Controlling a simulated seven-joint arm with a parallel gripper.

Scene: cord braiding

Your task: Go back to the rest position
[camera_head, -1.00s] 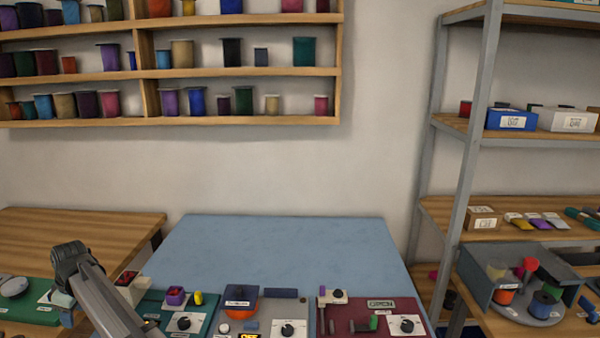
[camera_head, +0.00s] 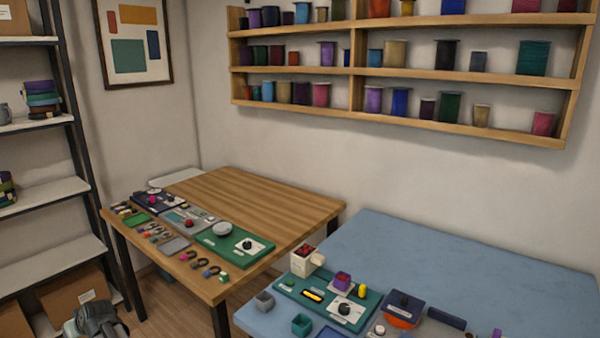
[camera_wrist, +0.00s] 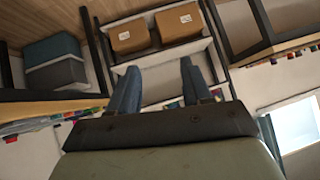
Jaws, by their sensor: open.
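My gripper (camera_wrist: 160,68) shows in the wrist view with its two blue-grey fingers apart and nothing between them. It is in the air, facing a shelf with cardboard boxes, clear of any surface. In the head view a dark grey part of my arm shows at the bottom left corner, over the floor left of the tables. The fingers cannot be made out there. The blue table (camera_head: 420,255) and the wooden table (camera_head: 270,200) stand to the right of it.
A dark-framed shelf rack (camera_head: 75,160) stands at the left, with cardboard boxes (camera_head: 75,290) low down. Device panels lie on both tables, including a green panel (camera_head: 237,244). A wall rack (camera_head: 420,80) holds spools. Floor shows between rack and wooden table.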

